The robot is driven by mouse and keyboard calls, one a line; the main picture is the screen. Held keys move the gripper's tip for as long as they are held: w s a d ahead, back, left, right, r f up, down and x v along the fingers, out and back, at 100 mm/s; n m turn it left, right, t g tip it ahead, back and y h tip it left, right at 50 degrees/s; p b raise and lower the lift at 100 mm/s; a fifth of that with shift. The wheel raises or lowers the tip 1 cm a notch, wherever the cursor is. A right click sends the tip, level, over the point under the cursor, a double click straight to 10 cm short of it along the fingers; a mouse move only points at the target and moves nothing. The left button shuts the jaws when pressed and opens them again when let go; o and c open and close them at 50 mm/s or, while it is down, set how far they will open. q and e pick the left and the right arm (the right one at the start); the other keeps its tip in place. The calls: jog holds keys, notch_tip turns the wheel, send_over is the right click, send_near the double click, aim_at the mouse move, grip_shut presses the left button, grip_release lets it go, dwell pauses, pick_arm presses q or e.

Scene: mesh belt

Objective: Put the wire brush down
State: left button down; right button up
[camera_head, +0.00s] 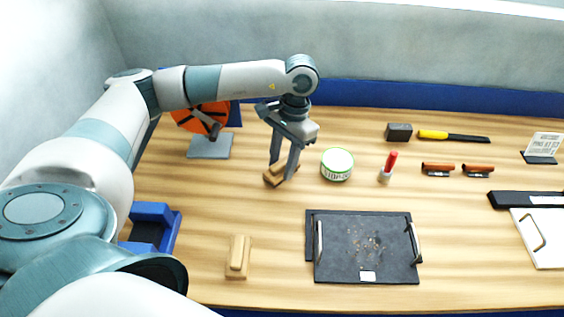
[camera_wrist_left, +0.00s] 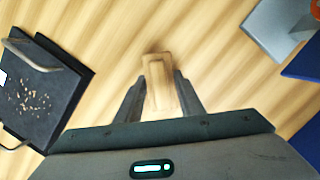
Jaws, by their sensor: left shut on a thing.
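My left gripper (camera_head: 282,170) points down over the left middle of the table. It is shut on a pale wooden block-shaped brush (camera_head: 270,181), which I take for the wire brush. In the left wrist view the brush (camera_wrist_left: 158,72) sticks out between the two fingers of the gripper (camera_wrist_left: 160,92), its wooden top towards me. Its bristles are hidden underneath. It is at or close to the table top (camera_head: 190,215); I cannot tell whether it touches. My right gripper is not in view.
A white-green tin (camera_head: 337,164) stands just right of the gripper. A dark tray (camera_head: 320,272) with crumbs lies in front. Another wooden block (camera_head: 238,258) lies front left. A grey plate (camera_head: 210,147) with an orange disc (camera_head: 203,115) is back left. A red-capped tube (camera_head: 389,166) stands further right.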

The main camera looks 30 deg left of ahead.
pick_arm(q)
jog(key=c, duration=1.2)
grip_release()
jog(key=shift+r, duration=0.15)
jog(key=shift+w+r, duration=0.1)
jog(key=shift+r, duration=0.05)
jog(key=shift+b+v, duration=0.55)
jog(key=shift+v, duration=0.45)
jog(key=b+v, duration=0.2)
jog(key=v, duration=0.7)
jog(key=shift+r, duration=0.3)
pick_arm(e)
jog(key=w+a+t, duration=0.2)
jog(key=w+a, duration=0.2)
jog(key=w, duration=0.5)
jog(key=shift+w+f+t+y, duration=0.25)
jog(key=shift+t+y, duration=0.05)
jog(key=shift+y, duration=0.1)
